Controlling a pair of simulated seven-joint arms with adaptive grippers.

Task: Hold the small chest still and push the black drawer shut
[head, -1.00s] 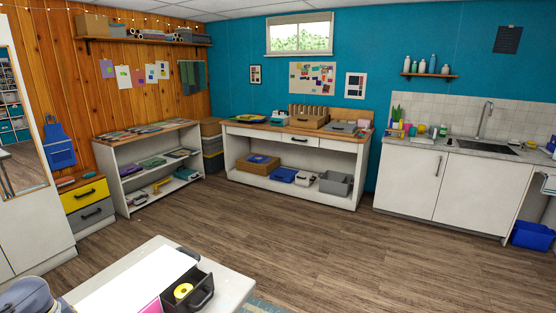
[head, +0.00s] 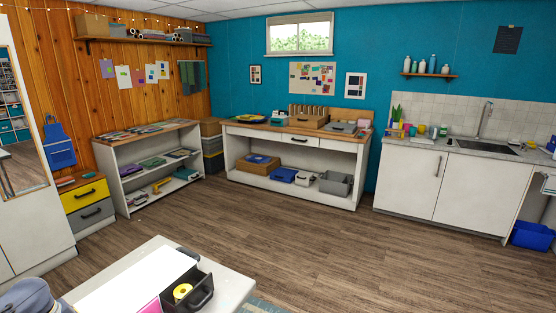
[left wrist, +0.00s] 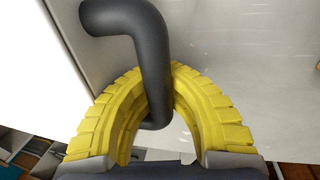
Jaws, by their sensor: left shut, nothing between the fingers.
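The small chest (head: 125,285) shows as a bright white top on the near table, cut by the bottom of the head view. A dark handle (head: 188,252) stands at its far side. The black drawer (head: 203,277) sticks out open to the right, with a yellow roll (head: 183,291) inside. In the left wrist view, my left gripper (left wrist: 170,75) has its ridged yellow fingers closed into an arch. A thick dark bent handle (left wrist: 150,50) crosses in front of the fingertips; whether they touch it I cannot tell. My right gripper is in neither view.
The near table (head: 232,287) has a bare strip right of the drawer. A pink item (head: 150,304) lies at the bottom edge. Beyond the table is open wood floor (head: 300,240). Shelves, a workbench (head: 290,135) and a sink counter (head: 440,150) stand far back.

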